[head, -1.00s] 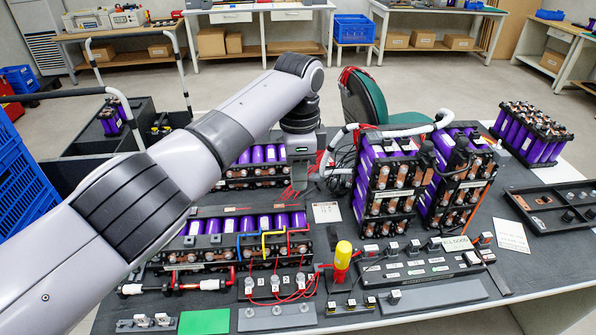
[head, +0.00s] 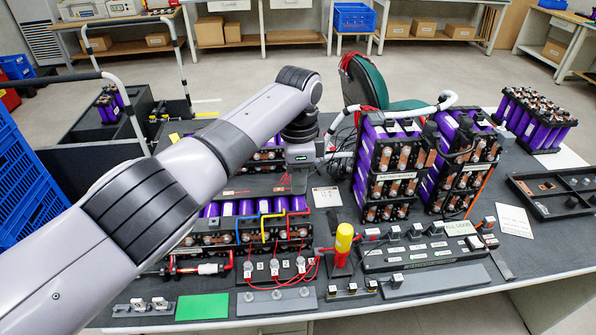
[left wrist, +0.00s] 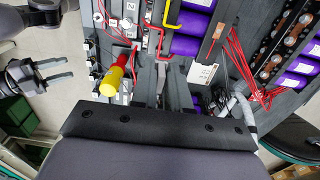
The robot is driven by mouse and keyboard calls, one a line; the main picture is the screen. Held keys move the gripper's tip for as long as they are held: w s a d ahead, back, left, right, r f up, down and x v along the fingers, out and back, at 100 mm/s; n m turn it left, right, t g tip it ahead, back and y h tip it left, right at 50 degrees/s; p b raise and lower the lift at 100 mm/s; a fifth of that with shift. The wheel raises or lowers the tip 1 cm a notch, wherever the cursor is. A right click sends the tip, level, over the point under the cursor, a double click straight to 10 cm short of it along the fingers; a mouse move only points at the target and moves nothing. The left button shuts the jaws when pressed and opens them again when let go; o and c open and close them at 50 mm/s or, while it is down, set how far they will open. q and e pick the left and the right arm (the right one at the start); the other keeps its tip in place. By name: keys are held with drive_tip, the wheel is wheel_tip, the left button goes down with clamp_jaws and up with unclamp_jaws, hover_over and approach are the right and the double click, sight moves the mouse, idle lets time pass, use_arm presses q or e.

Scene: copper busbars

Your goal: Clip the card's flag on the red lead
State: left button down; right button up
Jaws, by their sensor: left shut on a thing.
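My left gripper (head: 299,182) hangs above the gap between the two rows of purple cells. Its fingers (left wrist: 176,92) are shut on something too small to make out. A white card (head: 327,197) lies just right of it; its print is unreadable. It also shows in the left wrist view (left wrist: 203,75). A red lead (head: 299,224) bends over the front cell row, beside yellow and blue ones; it also shows in the left wrist view (left wrist: 160,42). My right gripper (left wrist: 58,74) is open and empty beyond the table edge.
A yellow-topped red tool (head: 343,244) stands upright near the front middle. Numbered terminals (head: 274,267) with thin red wires lie left of it. Tall cell stacks (head: 393,165) stand right of the card. A green sheet (head: 203,307) lies at the front.

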use_arm(q)
drive_tip(key=shift+d+f+b, duration=0.15)
drive_tip(key=shift+f+b, duration=1.65)
drive_tip(key=shift+f, duration=0.95)
